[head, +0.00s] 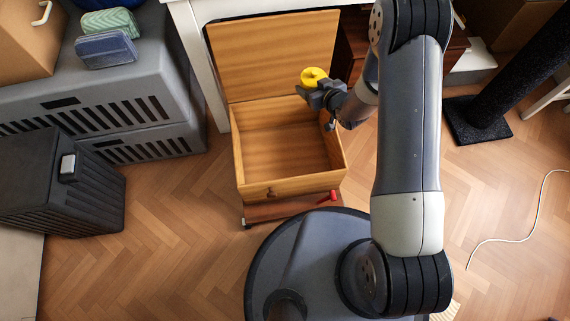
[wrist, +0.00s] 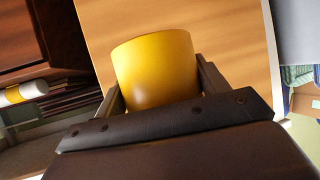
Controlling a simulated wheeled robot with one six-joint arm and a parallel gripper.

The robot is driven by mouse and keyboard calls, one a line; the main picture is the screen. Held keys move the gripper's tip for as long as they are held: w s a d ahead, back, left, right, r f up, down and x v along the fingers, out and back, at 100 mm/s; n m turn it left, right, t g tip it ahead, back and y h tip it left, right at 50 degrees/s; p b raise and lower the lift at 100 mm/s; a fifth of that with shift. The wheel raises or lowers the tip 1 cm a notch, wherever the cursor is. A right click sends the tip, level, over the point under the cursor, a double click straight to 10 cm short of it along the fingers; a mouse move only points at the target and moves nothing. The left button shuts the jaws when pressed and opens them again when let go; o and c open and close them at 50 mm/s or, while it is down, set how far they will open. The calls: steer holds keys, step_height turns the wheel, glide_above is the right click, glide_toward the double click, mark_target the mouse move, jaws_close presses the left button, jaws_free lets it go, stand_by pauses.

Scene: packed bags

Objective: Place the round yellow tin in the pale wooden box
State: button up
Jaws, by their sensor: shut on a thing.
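The round yellow tin (head: 314,75) is held in my gripper (head: 318,86), above the far right part of the pale wooden box (head: 238,160). In the wrist view the yellow tin (wrist: 155,70) sits between the two fingers of my gripper (wrist: 158,92), which is shut on it. The box stands open, with its lid (head: 270,50) raised at the back. The part of the box floor that shows is bare. The far right corner of the box is partly hidden behind my gripper and wrist.
The box rests on a low reddish-brown base (head: 290,207) with a red piece at its front right. Grey slatted crates (head: 110,110) and a dark ribbed bin (head: 60,180) stand at the left. A black post (head: 510,85) stands at the right. A pale cable (head: 530,225) lies on the floor.

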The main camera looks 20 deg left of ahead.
steer(key=s+a+f+n+g+y+b, duration=0.1)
steer(key=a+f+b, duration=0.4)
steer(key=f, duration=0.5)
steer(key=s+a+f+n+g+y+b, duration=0.1)
steer(key=s+a+f+n+g+b, duration=0.2)
steer(key=f, duration=0.6)
steer(key=s+a+b, duration=0.1)
steer(key=a+b, duration=0.1)
steer(key=a, duration=0.1)
steer(key=shift+s+a+f+b, duration=0.2)
steer(key=shift+a+f+b, duration=0.05)
steer(key=shift+f+b, duration=0.15)
step_height(320, 180, down, 10)
steer(key=b, duration=0.4)
steer(key=shift+r, duration=0.2)
steer(key=shift+f, duration=0.65)
steer(key=o, duration=1.1)
steer(key=shift+c, duration=0.2)
